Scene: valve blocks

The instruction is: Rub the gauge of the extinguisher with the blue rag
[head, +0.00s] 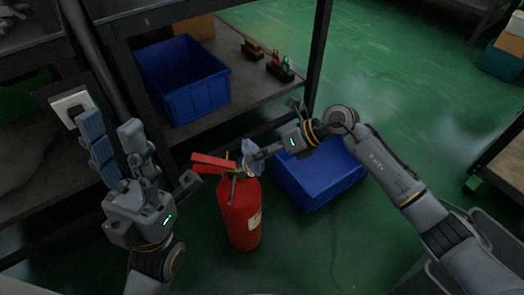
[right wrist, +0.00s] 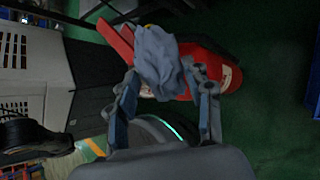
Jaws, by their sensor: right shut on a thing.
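The red extinguisher (head: 240,213) stands upright on the green floor, its red handle (head: 212,163) pointing left. My right gripper (head: 257,156) is shut on the crumpled blue rag (head: 249,167) at the extinguisher's valve. In the right wrist view the rag (right wrist: 157,62) looks grey-blue and bunched between the fingers, in front of the red extinguisher (right wrist: 205,70). The gauge is hidden, and I cannot tell whether the rag touches it. My left gripper (head: 111,128) is raised left of the extinguisher, fingers apart and empty.
A blue bin (head: 320,178) sits on the floor just right of the extinguisher, under my right arm. Another blue bin (head: 184,82) and small valve blocks (head: 280,68) are on a shelf behind. A white switch (head: 71,106) is near my left fingers. Open floor lies at the upper right.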

